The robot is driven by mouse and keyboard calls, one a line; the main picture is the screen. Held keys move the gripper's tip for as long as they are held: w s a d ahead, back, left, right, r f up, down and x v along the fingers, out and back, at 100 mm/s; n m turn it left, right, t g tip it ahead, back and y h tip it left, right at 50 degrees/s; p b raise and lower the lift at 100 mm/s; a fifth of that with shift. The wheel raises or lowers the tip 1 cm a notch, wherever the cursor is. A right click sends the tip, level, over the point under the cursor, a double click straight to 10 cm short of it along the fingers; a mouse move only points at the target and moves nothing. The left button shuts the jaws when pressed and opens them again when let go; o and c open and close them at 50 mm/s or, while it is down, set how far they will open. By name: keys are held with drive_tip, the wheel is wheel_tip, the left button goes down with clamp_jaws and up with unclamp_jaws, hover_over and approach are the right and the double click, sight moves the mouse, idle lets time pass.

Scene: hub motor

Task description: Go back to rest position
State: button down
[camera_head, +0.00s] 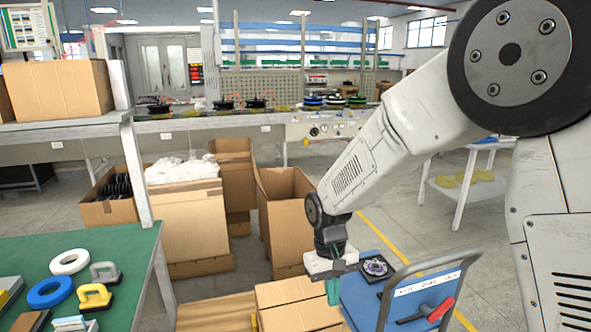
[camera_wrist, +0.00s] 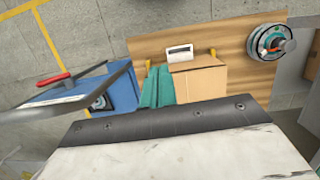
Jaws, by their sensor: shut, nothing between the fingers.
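My arm reaches down from the upper right in the head view. My gripper (camera_head: 333,292), with teal fingers, points down beside the blue cart, in front of cardboard boxes. In the wrist view my gripper (camera_wrist: 157,72) shows its teal fingers shut with nothing held, over the wooden pallet. A round hub motor (camera_wrist: 270,46) with a teal ring lies on the pallet's right end, apart from the gripper. Another round motor part (camera_head: 376,267) sits on a dark plate on the cart; it also shows in the wrist view (camera_wrist: 98,103).
The blue cart (camera_head: 362,305) with a grey handle and red lever stands close to the right of the gripper. A carton (camera_wrist: 197,82) sits on the pallet (camera_wrist: 222,46). A green table (camera_head: 125,262) with rings and tools is at left. Open cartons (camera_head: 285,215) stand behind.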

drive_tip(key=s+d+r+m+t, duration=0.1)
drive_tip(key=s+d+r, duration=0.8)
drive_tip(key=s, duration=0.4)
drive_tip(key=s+d+r+m+t, duration=0.2)
drive_tip(key=s+d+r, duration=0.7)
drive_tip(key=s, duration=0.3)
drive_tip(key=shift+s+r+m+t+y, duration=0.3)
drive_tip(key=shift+s+y, duration=0.1)
